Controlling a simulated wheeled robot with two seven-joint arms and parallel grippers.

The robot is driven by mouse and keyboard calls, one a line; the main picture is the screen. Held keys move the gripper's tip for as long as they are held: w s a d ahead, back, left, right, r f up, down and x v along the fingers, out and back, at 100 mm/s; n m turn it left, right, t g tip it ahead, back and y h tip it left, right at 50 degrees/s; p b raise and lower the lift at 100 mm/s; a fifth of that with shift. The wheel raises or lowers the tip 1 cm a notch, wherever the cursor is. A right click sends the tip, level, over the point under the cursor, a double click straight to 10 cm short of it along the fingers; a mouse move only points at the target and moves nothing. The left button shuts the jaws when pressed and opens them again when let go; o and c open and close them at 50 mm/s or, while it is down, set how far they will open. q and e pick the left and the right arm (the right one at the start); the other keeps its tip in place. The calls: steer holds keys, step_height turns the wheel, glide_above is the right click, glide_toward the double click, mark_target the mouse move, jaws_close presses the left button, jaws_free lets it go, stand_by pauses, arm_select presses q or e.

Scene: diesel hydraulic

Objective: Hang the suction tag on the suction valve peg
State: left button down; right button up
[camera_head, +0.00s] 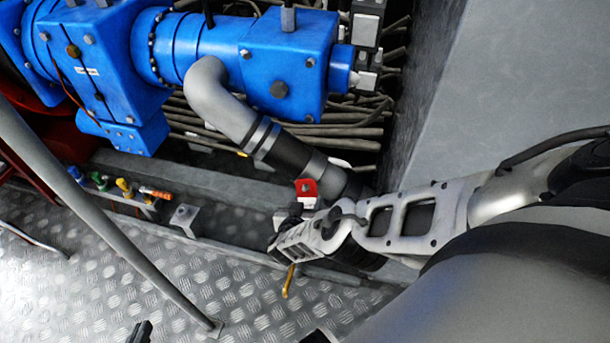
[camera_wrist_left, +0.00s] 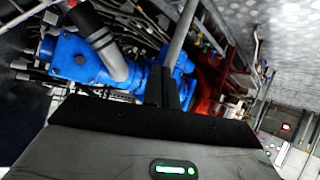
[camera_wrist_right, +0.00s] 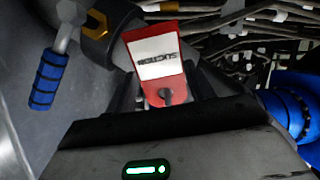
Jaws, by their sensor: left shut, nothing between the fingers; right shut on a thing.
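The suction tag (camera_wrist_right: 157,56) is red with a white label reading SUCTION and a dark keyhole-shaped slot. My right gripper (camera_wrist_right: 165,98) is shut on it at the slot end, and the label end stands out beyond the fingers. In the head view the tag (camera_head: 307,187) shows beside the dark lower end of a pipe, with the right gripper (camera_head: 298,212) at its lower edge. I cannot pick out the suction valve peg with certainty. My left gripper (camera_wrist_left: 170,88) is shut and empty. In the head view only a dark tip (camera_head: 140,333) of it shows at the bottom edge.
Blue machinery (camera_head: 285,60) with a grey elbow pipe (camera_head: 220,100) fills the top. A blue-gripped lever (camera_wrist_right: 48,78) hangs left of the tag in the right wrist view. Small coloured fittings (camera_head: 122,187) line a ledge. A grey pole (camera_head: 100,220) crosses the left.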

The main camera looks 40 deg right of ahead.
steer(key=o, duration=1)
steer(key=shift+o, duration=0.2)
arm_select(q)
steer(key=shift+r, duration=0.15)
step_height(320, 180, up, 8)
steer(key=a+t+p, duration=0.1)
steer(key=p, duration=0.7)
steer(key=shift+s+a+n, duration=0.3)
arm_select(e)
steer(key=v, duration=1.6)
steer(key=shift+s+d, duration=0.1)
steer(key=shift+s, duration=0.05)
